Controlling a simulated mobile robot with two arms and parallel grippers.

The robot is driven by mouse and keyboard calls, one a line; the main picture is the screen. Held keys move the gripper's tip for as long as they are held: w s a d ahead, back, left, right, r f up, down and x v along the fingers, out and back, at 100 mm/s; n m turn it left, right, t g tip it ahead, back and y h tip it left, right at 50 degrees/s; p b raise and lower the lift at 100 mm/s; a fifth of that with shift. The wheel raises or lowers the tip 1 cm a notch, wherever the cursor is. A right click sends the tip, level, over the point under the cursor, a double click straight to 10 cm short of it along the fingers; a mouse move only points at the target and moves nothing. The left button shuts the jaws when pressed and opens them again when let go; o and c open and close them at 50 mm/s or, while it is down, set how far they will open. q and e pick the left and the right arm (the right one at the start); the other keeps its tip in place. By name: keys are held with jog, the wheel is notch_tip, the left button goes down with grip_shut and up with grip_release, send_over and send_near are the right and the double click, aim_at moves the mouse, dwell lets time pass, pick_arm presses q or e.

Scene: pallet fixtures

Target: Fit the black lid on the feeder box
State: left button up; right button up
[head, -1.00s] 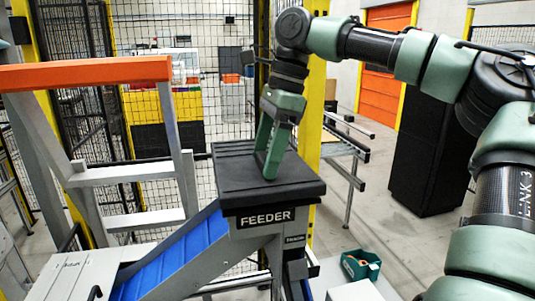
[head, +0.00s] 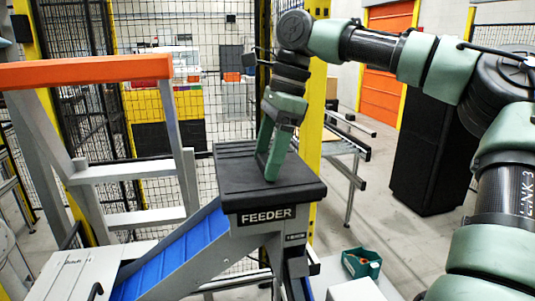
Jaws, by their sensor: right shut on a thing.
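The black lid (head: 235,176) lies flat on top of the feeder box (head: 245,226), which carries a white-lettered "FEEDER" label on its front. The lid's edges overhang the box walls, and it looks level. My right gripper (head: 269,172) reaches down from above onto the middle of the lid. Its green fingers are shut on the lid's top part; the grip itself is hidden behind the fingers. My left gripper is not in view.
A blue chute (head: 180,256) slopes down left from the feeder. A grey frame with an orange top beam (head: 85,71) stands at left. A small green bin (head: 362,263) sits low at right. A yellow post (head: 315,120) and mesh fence stand behind.

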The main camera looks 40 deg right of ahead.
jog(key=shift+f, duration=0.3)
jog(key=o, duration=2.1)
jog(key=shift+o, duration=0.2)
jog(key=b+v, duration=0.1)
jog(key=v, duration=0.6)
jog(key=shift+r, duration=0.35)
jog(key=shift+s+d, duration=0.1)
